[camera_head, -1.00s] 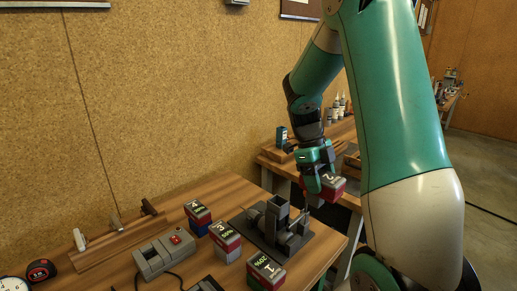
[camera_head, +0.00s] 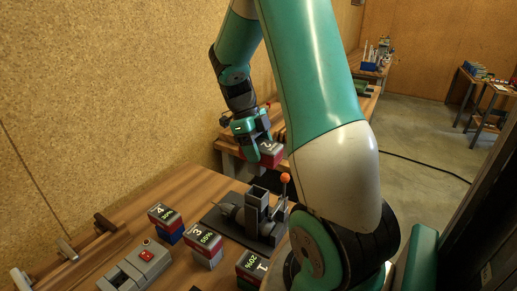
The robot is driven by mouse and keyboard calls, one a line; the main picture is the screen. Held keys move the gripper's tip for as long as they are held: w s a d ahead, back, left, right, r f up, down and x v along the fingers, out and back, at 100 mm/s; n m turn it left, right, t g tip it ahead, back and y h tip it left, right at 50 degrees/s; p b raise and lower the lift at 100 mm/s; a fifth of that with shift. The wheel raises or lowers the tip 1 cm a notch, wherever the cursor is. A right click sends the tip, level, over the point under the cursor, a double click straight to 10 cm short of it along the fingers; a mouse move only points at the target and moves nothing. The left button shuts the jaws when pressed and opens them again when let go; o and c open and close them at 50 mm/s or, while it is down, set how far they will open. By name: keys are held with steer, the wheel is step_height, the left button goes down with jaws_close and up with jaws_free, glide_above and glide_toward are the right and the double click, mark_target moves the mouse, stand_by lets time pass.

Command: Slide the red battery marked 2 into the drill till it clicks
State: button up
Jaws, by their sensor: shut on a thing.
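My gripper (camera_head: 258,148) is shut on a red battery (camera_head: 271,153) with a dark label top. Its white digit is small and turned, and looks like a 2. The gripper holds the battery in the air, above and behind the drill in the picture, apart from it. The dark grey drill (camera_head: 258,203) lies on a dark base plate (camera_head: 216,218) on the wooden bench, with a square upright socket. An orange ball knob (camera_head: 285,178) stands at its right. My arm hides part of the area to the right of the drill.
Batteries marked 4 (camera_head: 167,217), 3 (camera_head: 206,240) and 1 (camera_head: 253,266) stand on the bench (camera_head: 190,189) in front of the drill. A grey box with a red button (camera_head: 147,256) sits at the left. A second bench (camera_head: 226,147) stands behind. Open floor lies at the right.

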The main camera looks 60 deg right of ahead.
mark_target(259, 167)
steer(key=shift+f+b, duration=2.6)
steer(key=shift+f, duration=0.3)
steer(key=shift+f+b, duration=2.8)
steer(key=shift+b, duration=0.1)
steer(key=o, duration=1.1)
steer(key=p+v, duration=0.4)
steer(key=v, duration=1.3)
steer(key=shift+r, duration=0.25)
